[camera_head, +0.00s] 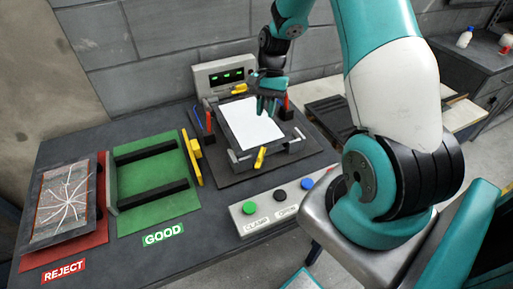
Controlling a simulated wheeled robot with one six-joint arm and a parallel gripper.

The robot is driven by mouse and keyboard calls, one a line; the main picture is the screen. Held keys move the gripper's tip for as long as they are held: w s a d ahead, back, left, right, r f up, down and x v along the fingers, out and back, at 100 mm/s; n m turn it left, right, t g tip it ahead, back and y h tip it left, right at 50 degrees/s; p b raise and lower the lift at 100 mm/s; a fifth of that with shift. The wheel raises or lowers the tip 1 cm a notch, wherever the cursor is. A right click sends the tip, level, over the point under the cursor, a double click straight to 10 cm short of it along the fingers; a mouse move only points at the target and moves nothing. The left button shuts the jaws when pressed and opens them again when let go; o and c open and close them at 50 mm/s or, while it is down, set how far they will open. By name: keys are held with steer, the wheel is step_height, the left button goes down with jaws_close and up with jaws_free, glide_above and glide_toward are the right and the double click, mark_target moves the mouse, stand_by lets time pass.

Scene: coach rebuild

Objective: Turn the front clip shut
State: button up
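The front clip (260,157) is a small yellow lever at the near edge of the fixture (241,160). It stands up at a slant, just beyond the near edge of the white panel (252,128). A second yellow clip (239,90) is at the back of the fixture, lying more sideways. The white panel lies flat in the fixture. My gripper (267,108) points down over the far part of the panel, apart from the front clip. Its teal fingers look empty, but they are too small to tell their opening. The gripper hides some of the panel's far edge.
Red and blue posts (208,121) flank the panel. A grey display box (224,75) stands behind. A button box (283,205) sits in front. To the left are a yellow handle (193,157), the green GOOD tray (150,215) and the red REJECT tray (100,222) holding a cracked panel (66,206).

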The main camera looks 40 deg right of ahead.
mark_target(261, 151)
steer(key=p+x, duration=0.2)
steer(key=x, duration=1)
steer(key=shift+f+p, duration=0.3)
steer(key=shift+p, duration=0.05)
steer(key=shift+a, duration=0.1)
